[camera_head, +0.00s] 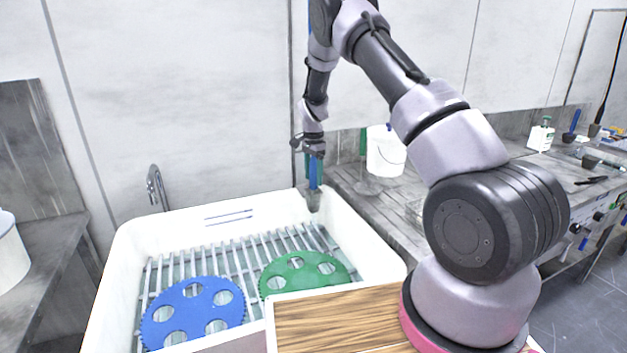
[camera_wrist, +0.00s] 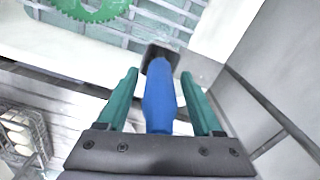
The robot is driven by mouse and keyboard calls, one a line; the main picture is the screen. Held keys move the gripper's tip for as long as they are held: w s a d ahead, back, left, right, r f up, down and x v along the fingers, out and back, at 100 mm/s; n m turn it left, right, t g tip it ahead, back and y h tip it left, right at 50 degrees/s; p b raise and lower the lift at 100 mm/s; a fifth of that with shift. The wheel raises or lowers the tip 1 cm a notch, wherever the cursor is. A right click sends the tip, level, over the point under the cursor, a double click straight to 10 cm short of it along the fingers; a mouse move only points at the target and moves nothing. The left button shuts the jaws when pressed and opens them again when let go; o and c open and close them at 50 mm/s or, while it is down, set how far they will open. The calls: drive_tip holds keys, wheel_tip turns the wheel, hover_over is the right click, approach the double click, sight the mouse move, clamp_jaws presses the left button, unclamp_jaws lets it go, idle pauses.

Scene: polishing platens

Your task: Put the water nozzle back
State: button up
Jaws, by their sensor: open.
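The water nozzle (camera_head: 313,175) has a blue body and a dark grey head. It is upright at the far right corner of the white sink (camera_head: 128,262), with its head low near the rim. In the wrist view the nozzle (camera_wrist: 159,100) lies between the two teal fingers of my gripper (camera_wrist: 160,74), with a visible gap on each side. My gripper (camera_head: 315,163) is open around the nozzle and points down. The nozzle's holder or hose cannot be made out.
A blue platen (camera_head: 207,288) and a green platen (camera_head: 277,268) lie on the sink's grate. A faucet (camera_head: 155,188) stands behind the sink. A white bucket (camera_head: 385,155) is on the grey bench (camera_head: 375,205) at right. A wire basket (camera_wrist: 22,135) shows lower left in the wrist view.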

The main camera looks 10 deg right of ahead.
wheel_tip(320, 180, up, 10)
drive_tip(key=shift+r, duration=0.2)
drive_tip(key=s+d+r+n+t+y, duration=0.1)
drive_tip(key=s+d+r+n+t, duration=0.1)
drive_tip(key=s+r, duration=0.8)
drive_tip(key=s+d+r+n+t+y, duration=0.15)
drive_tip(key=s+r, duration=0.45)
drive_tip(key=r, duration=0.7)
drive_tip(key=s+d+r+n+t, duration=0.1)
drive_tip(key=s+r+n+t, duration=0.1)
drive_tip(key=s, duration=1)
drive_tip(key=s+d+r+n+t, duration=0.1)
drive_tip(key=s+r+n, duration=0.1)
drive_tip(key=s, duration=1)
drive_tip(key=shift+d+r+n+t, duration=0.2)
drive_tip(key=shift+n+t, duration=0.15)
drive_tip(key=shift+n, duration=0.2)
drive_tip(key=shift+s+h, duration=0.1)
drive_tip(key=shift+h, duration=0.15)
